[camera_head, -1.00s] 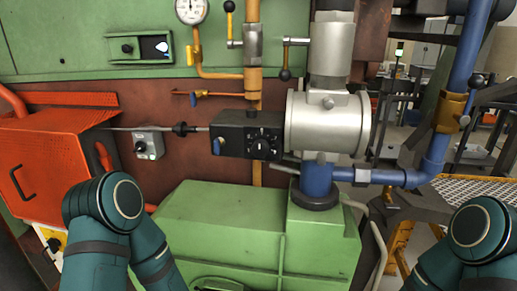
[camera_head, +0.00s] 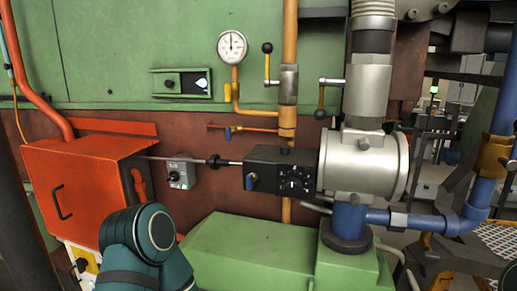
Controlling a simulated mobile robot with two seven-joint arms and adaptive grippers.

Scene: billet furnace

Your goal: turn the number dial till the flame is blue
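The number dial (camera_head: 296,183) appears to be the round black knob with white marks on the front of a black box (camera_head: 262,160), at the middle right. Its marks are too small to read. A small blue-tipped knob (camera_head: 251,182) sits left of it on the same box. The flame (camera_head: 201,83) shows in a small sight window of the green panel as a pale patch with some blue; its exact colour is hard to tell. Only a teal link of my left arm shows at the bottom left. Neither gripper is in view.
A grey switch box (camera_head: 180,172) is left of the black box, with a rod above it. A pressure gauge (camera_head: 232,46) and orange pipes (camera_head: 289,120) are above. A red cabinet (camera_head: 85,190) stands left, a silver cylinder (camera_head: 362,160) right, a green housing (camera_head: 250,250) below.

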